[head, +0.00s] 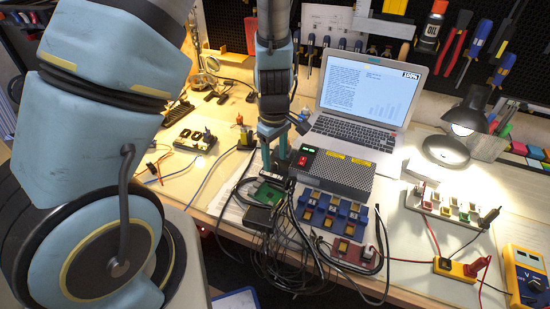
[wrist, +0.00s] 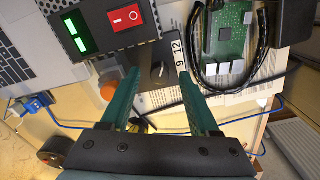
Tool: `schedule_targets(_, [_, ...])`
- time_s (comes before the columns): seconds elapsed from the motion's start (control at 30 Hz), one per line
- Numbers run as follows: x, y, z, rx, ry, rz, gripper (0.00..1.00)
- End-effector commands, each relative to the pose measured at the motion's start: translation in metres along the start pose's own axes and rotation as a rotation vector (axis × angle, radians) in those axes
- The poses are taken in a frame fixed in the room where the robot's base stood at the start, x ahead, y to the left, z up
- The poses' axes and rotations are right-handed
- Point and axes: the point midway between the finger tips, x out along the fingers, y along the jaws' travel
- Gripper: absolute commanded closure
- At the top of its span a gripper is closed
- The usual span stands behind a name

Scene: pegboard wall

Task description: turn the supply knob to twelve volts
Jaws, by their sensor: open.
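The power supply (head: 340,172) is a dark ribbed box on the bench in front of the laptop. In the wrist view its end panel (wrist: 112,45) shows a lit green display (wrist: 76,36) and a red rocker switch (wrist: 124,17). The dark supply knob (wrist: 157,71) sits on the same side, with a white label reading 9 and 12 beside it. Its pointer is too small to read surely. My gripper (wrist: 158,76) is open, its green fingers on either side of the knob; contact is not clear. In the head view my gripper (head: 275,160) hides the knob.
A green circuit board (wrist: 229,32) with a black cable looped around it lies close to the right finger. An orange round part (wrist: 108,92) is near the left finger. The laptop (head: 365,95) stands behind the supply. Tangled black cables (head: 285,250) hang at the bench's front edge.

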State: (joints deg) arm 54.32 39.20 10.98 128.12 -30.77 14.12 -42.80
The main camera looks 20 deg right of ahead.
Motion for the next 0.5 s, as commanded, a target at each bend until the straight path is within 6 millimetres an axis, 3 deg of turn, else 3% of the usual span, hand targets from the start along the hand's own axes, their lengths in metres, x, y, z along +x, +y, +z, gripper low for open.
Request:
schedule_targets(0.3, [-0.061, 0.001, 0.001, 0.002, 0.001, 0.006, 0.38])
schedule_targets(0.5, [-0.090, 0.001, 0.001, 0.001, 0.000, 0.004, 0.38])
